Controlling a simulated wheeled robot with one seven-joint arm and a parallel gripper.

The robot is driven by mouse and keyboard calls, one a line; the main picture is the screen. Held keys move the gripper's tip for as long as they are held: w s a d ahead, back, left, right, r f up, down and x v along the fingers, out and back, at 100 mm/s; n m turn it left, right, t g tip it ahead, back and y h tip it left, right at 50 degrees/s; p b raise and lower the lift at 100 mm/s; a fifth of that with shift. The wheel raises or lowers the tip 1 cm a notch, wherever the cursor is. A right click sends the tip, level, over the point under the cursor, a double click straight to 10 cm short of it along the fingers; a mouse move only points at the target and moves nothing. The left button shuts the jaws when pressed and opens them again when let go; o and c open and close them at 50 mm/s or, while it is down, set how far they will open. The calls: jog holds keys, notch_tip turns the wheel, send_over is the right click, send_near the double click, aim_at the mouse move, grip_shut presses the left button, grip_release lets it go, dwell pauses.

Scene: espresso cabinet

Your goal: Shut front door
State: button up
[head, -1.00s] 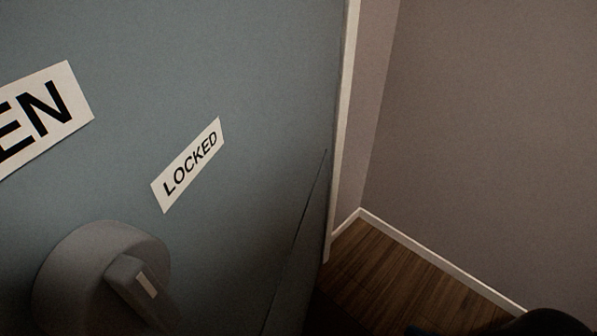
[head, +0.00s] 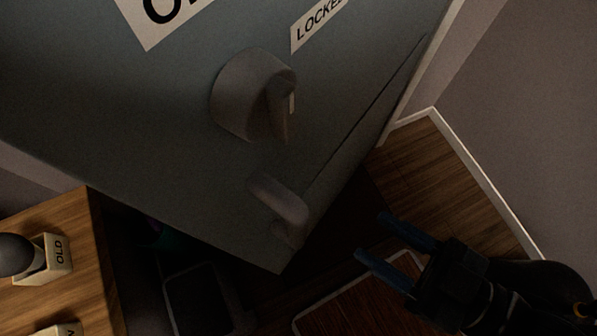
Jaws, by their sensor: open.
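The front of the blue-grey cabinet (head: 150,110) fills the upper left and middle of the head view, tilted in the picture. It bears a round grey knob (head: 245,95) with a pointer, beside a "LOCKED" label (head: 318,25). Below the knob a grey handle (head: 278,200) sticks out from a lower panel, which may be the front door (head: 325,190); a dark slanting seam runs along it. I cannot tell how far it stands open. My gripper (head: 372,237) is open and empty, its two blue fingers pointing left, to the lower right of the handle and apart from it.
A wooden counter (head: 85,250) with a block labelled "OLD" (head: 58,255) stands at the lower left. A reddish-brown panel with a pale rim (head: 350,305) lies below my gripper. Wooden floor (head: 440,180) and a wall (head: 535,120) lie to the right.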

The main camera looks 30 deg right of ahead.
aim_at(298, 231)
jog(key=shift+w+a+r+n+g+y+p, duration=0.2)
jog(key=shift+w+a+n+y, duration=0.3)
jog(key=shift+w+a, duration=0.85)
jog(key=shift+w+a+r+n+g+y+p, duration=0.3)
jog(key=shift+w+a+y, duration=0.55)
jog(key=shift+a, duration=0.8)
jog(key=shift+w+a+r+n+y+p, duration=0.1)
jog(key=shift+w+a+r+n+y, duration=0.3)
jog(key=shift+w+a, duration=1)
jog(key=shift+s+a+f, duration=0.1)
jog(key=shift+s, duration=0.1)
jog(key=shift+c, duration=0.2)
grip_shut()
